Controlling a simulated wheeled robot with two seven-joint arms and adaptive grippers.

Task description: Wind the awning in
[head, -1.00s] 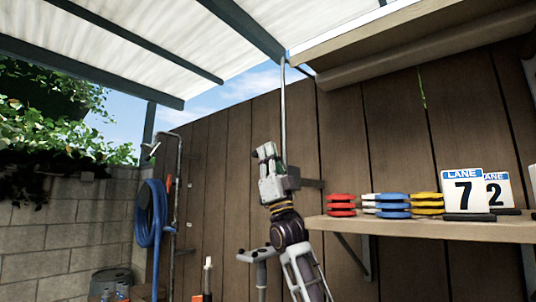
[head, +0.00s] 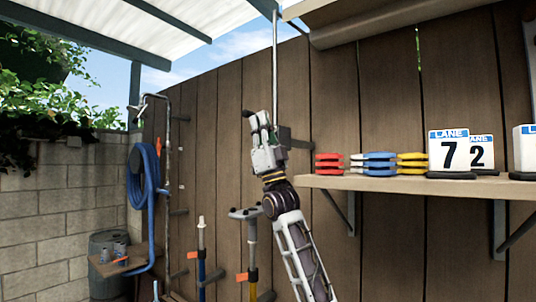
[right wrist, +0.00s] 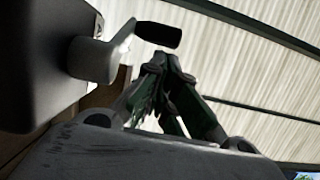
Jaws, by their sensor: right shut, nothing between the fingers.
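The awning's pale fabric (head: 110,32) spreads overhead on dark grey bars and also fills the top of the right wrist view (right wrist: 245,60). A thin pale rod (head: 275,70) hangs upright along the wooden fence. My right gripper (head: 256,120) is at the rod's lower end, shut and empty. In the right wrist view, its fingertips (right wrist: 160,62) meet just below a black crank handle (right wrist: 158,35). The handle is on a pale arm beside a dark housing (right wrist: 60,65). I cannot tell whether they touch it. My left gripper is not in view.
A wooden shelf (head: 400,185) right of my right arm holds stacked coloured discs (head: 378,163) and lane number signs (head: 450,152). A blue hose (head: 143,185) hangs at the left. Poles (head: 252,250) stand by the fence. A dark bin (head: 108,250) is at the lower left.

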